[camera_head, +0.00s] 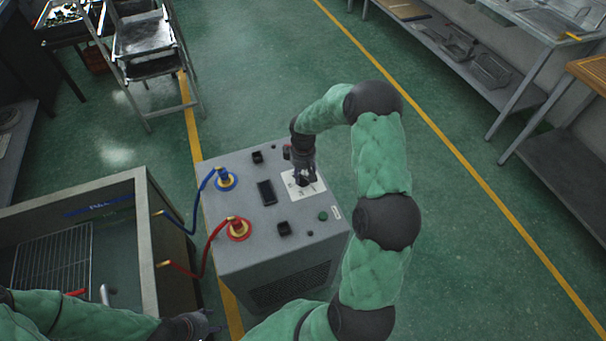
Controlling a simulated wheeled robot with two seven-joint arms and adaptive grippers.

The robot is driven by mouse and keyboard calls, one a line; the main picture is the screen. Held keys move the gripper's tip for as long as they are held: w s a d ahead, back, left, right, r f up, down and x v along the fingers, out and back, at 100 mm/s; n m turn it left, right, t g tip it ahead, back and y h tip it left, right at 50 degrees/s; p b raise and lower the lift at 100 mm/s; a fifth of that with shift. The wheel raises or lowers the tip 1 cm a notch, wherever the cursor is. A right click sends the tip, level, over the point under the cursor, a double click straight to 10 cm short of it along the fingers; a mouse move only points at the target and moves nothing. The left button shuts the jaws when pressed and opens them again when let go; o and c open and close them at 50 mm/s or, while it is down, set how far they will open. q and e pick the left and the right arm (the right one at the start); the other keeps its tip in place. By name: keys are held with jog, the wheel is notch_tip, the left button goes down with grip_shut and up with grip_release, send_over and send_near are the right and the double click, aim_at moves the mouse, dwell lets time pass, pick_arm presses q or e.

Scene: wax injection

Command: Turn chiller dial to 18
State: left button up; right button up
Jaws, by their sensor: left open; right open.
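The chiller (262,254) is a grey box standing on the floor in the middle of the view. Its dial sits on a white marked plate (315,188) on the top face, towards the right. My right gripper (304,181) points down over this plate, at the dial. The gripper covers most of the dial, so its setting cannot be read, and I cannot tell whether the fingers touch it. My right gripper is open. My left gripper (205,324) is open and low at the bottom edge, in front of the chiller's left side.
Blue (226,180) and red (239,229) hose fittings stand on the chiller's left side, their hoses running left to an open metal tank (142,230). A green button (323,216) is near the dial. A folding ladder (150,60) and steel tables (540,25) stand further back.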

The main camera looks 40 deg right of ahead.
grip_shut()
